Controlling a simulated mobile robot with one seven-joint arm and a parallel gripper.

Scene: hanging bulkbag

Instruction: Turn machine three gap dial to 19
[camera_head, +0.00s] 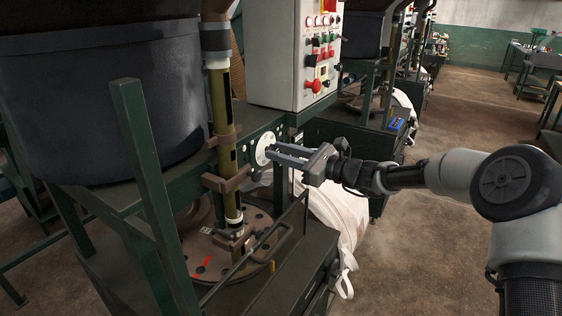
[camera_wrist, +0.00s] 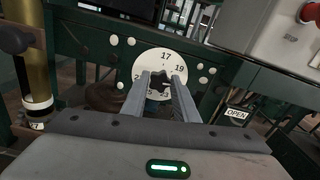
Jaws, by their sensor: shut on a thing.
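The gap dial is a round white plate (camera_head: 261,157) on the green machine frame; it also shows in the wrist view (camera_wrist: 150,57). In the wrist view, 17 is at its top and 19 at its upper right; other numbers at the left and bottom are partly hidden. A dark knob (camera_wrist: 160,79) is at the dial's centre. My gripper (camera_head: 272,149) reaches the dial from the right, its two fingers on either side of the knob, shut on it. I cannot make out a pointer mark.
A grey control box (camera_head: 293,50) with red and green buttons hangs just above the dial. A brown clamp (camera_head: 228,180) and upright pipe (camera_head: 222,105) stand to its left. An OPEN label (camera_wrist: 236,114) is at lower right.

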